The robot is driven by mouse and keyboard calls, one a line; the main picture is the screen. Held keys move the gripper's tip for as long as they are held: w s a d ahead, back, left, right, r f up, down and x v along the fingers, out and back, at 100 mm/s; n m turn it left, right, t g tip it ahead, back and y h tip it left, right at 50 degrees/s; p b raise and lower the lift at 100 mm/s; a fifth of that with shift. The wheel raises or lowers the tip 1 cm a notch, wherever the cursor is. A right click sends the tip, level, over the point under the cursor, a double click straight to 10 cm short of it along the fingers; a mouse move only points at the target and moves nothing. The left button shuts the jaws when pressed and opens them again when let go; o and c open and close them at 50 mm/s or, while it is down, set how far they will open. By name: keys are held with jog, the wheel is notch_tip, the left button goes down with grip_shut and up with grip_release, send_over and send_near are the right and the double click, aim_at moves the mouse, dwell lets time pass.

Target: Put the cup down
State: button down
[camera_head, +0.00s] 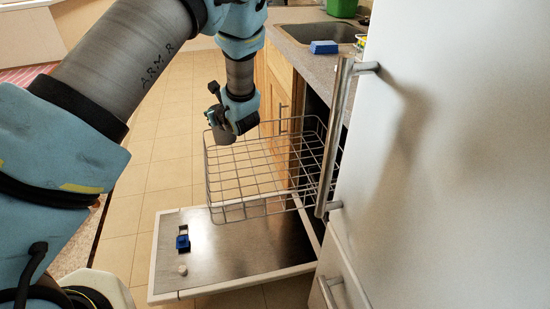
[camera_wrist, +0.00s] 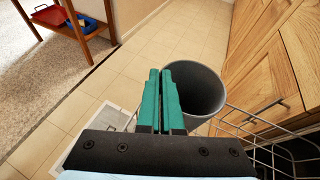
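A grey cup (camera_wrist: 197,90) shows in the wrist view with its open mouth toward the camera. My gripper (camera_wrist: 162,78) has its two green fingers close together at the cup's left rim, and it appears shut on the cup's wall. In the head view the cup (camera_head: 222,134) hangs beside my gripper (camera_head: 213,117), above the far left corner of a pulled-out wire dish rack (camera_head: 236,212). The rack looks empty. The exact contact of the fingers on the rim is partly hidden.
The dishwasher door (camera_head: 225,262) lies open below the rack, with a blue-lidded dispenser (camera_head: 183,243). A white fridge door (camera_head: 460,150) with a metal handle (camera_head: 335,135) stands close on the right. A counter with a sink (camera_head: 322,32) and blue sponge (camera_head: 324,47) is behind. Tiled floor is clear at left.

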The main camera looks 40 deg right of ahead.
aim_at(217, 139)
jog(key=f, duration=0.5)
jog(key=f+p, duration=0.1)
jog(key=f, duration=0.3)
jog(key=shift+d+f, duration=0.2)
jog(key=shift+f, duration=0.2)
jog(key=c, duration=1)
grip_release()
